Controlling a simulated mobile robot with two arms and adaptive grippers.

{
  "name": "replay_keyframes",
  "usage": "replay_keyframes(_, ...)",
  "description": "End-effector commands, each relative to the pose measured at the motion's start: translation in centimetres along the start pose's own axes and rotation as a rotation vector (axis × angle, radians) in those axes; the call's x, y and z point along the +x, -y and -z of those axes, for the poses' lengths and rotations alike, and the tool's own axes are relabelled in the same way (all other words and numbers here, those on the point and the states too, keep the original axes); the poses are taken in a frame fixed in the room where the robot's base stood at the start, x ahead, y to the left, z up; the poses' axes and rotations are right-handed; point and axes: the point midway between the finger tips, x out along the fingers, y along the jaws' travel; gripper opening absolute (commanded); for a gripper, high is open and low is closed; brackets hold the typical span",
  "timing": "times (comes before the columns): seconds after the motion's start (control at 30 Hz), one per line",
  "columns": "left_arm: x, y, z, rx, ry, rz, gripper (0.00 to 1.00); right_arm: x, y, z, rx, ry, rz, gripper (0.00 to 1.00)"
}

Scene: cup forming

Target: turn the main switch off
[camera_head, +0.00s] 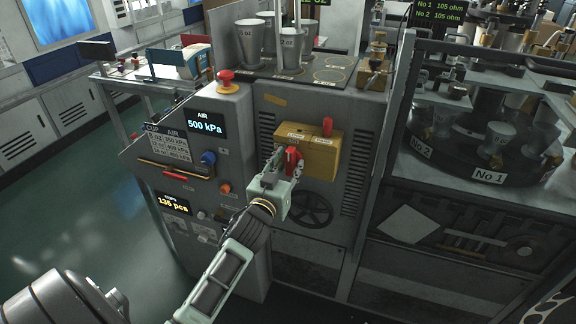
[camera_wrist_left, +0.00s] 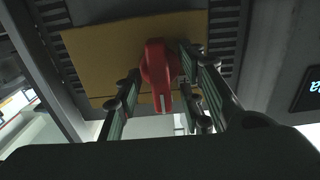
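The main switch appears to be the red rotary handle (camera_head: 291,157) on the yellow box (camera_head: 319,160) on the machine's front. My left gripper (camera_head: 286,168) is at this handle and partly covers it. In the left wrist view the red handle (camera_wrist_left: 157,67) points down the picture, with a white line near its tip. The fingers of my left gripper (camera_wrist_left: 167,92) are spread, one on each side of the handle. The right finger is close to it; a gap shows on the left. Contact cannot be told. My right gripper is not in view.
A second red knob (camera_head: 327,126) stands on the box, right of the handle. A black handwheel (camera_head: 309,208) lies below. A control panel with a red mushroom button (camera_head: 227,80) and blue knob (camera_head: 208,158) is to the left. A turntable (camera_head: 480,150) stands right.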

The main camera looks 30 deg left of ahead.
Motion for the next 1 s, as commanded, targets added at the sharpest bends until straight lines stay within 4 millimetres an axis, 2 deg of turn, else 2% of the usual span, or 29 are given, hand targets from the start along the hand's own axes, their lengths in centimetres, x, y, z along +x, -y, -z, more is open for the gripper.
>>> replay_keyframes(0.1,0.0,0.0,0.0,0.0,0.0,0.0,0.34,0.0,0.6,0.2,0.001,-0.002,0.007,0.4)
replay_keyframes(0.5,-0.1,0.0,0.0,0.0,0.001,0.0,0.0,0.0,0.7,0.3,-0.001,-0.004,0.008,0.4)
replay_keyframes(0.77,-0.1,0.0,0.0,-0.008,0.001,0.0,0.0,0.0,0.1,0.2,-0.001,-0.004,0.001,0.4)
replay_keyframes(1.0,-0.1,0.0,0.1,-0.087,0.002,0.001,0.0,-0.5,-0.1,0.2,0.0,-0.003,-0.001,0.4)
